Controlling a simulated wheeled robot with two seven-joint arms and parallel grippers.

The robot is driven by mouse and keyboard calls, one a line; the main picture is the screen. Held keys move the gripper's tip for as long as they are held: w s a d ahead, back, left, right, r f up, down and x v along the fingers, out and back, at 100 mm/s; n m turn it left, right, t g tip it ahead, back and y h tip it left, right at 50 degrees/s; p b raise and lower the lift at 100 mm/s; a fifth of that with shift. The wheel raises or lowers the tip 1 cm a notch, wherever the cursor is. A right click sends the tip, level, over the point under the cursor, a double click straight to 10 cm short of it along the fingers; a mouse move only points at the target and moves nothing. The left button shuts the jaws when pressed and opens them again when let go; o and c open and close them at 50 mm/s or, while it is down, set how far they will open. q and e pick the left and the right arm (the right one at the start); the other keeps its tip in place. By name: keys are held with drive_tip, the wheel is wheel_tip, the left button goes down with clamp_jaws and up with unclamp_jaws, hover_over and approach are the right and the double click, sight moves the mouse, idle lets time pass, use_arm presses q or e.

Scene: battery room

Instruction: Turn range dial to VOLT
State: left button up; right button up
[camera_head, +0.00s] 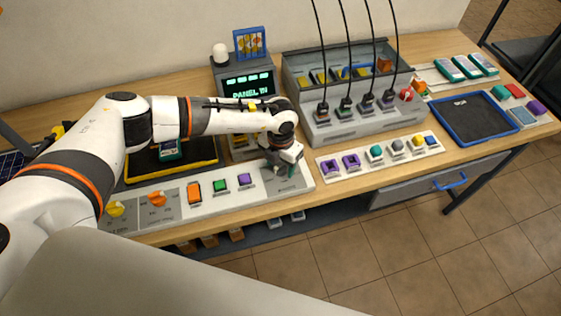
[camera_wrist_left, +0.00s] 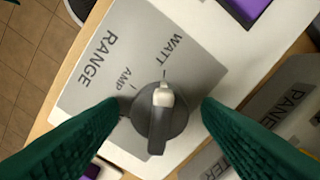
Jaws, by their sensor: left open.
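The range dial (camera_wrist_left: 160,122) is a dark grey knob with a pale pointer ridge. It sits on a grey plate (camera_wrist_left: 115,45) printed RANGE, AMP and WATT in the left wrist view. The pale end of the pointer faces the tick beside WATT. The word VOLT is not visible. My left gripper (camera_wrist_left: 161,108) is open, its two green fingers on either side of the dial, with gaps showing. In the head view my left gripper (camera_head: 286,163) is over the right end of the white control strip (camera_head: 132,206) and hides the dial. My right gripper is not in view.
Left along the strip are a purple button (camera_head: 245,180), a green button (camera_head: 220,186), an orange switch (camera_head: 194,192) and orange and yellow knobs. A lit display panel (camera_head: 248,85) stands behind the gripper. To the right are another button strip (camera_head: 330,173) and a blue-rimmed tray (camera_head: 437,109).

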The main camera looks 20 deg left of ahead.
use_arm(q)
drive_tip(key=c, duration=1)
